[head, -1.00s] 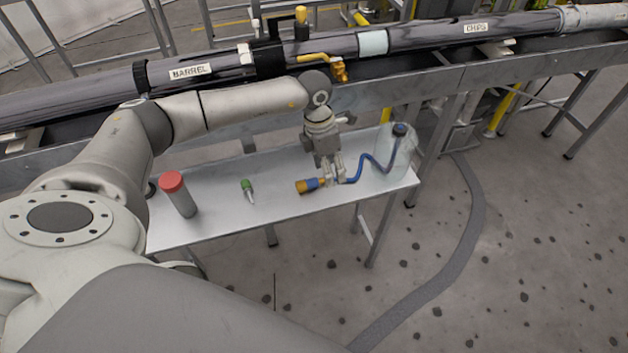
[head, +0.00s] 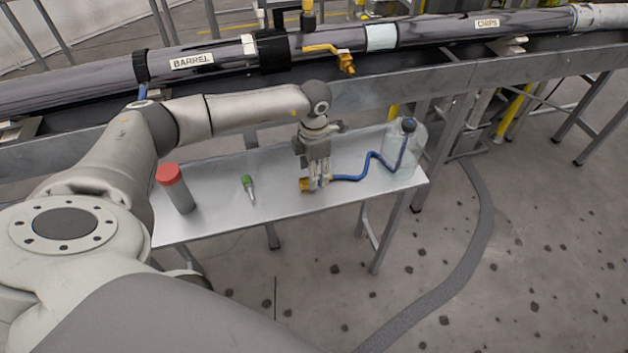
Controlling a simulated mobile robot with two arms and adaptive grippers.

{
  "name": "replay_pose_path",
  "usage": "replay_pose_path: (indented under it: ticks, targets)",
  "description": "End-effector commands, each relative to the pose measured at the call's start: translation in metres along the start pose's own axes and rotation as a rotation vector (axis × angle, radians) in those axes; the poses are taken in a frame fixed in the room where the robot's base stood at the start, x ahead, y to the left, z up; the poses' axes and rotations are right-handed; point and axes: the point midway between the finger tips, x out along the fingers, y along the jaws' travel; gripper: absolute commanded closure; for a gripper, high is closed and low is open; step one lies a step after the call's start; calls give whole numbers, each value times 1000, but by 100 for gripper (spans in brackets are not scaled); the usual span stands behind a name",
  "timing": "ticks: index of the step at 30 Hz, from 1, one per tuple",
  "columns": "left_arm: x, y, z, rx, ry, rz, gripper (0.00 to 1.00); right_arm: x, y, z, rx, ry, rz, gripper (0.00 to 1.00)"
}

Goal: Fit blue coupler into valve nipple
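The blue coupler, with a brass-yellow end (head: 306,185), lies on the metal table, joined to a blue hose (head: 371,162). My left gripper (head: 319,180) points down over the coupler, with its fingers at the blue part. The fingers cover much of that part, and I cannot tell whether they are open or closed on it. The yellow valve (head: 346,66) sticks out from the front of the dark pipe, above and behind the table. Its nipple is too small to make out clearly. My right gripper is not in view.
The blue hose runs to a clear jug (head: 405,155) at the table's right end. A green-capped tube (head: 248,186) and a grey canister with a red lid (head: 176,190) stand left on the table (head: 225,215). The pipe (head: 430,33) and its beam run behind.

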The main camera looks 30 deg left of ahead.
Motion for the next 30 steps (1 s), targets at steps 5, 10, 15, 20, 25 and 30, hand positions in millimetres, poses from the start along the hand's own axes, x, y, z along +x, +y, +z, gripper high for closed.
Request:
replay_pose_path:
  ticks: [5, 10, 15, 20, 25, 30]
  targets:
    - [30, 0, 0, 0, -1, 0, 46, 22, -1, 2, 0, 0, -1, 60]
    - [33, 0, 0, 0, -1, 0, 46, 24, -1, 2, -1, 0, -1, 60]
    - [32, 0, 0, 0, -1, 0, 48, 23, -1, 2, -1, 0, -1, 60]
    - [32, 0, 0, 0, -1, 0, 69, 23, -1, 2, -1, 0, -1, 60]
    - [32, 0, 0, 0, -1, -1, 91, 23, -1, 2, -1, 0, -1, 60]
    - [32, 0, 0, 0, -1, 0, 98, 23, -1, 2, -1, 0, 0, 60]
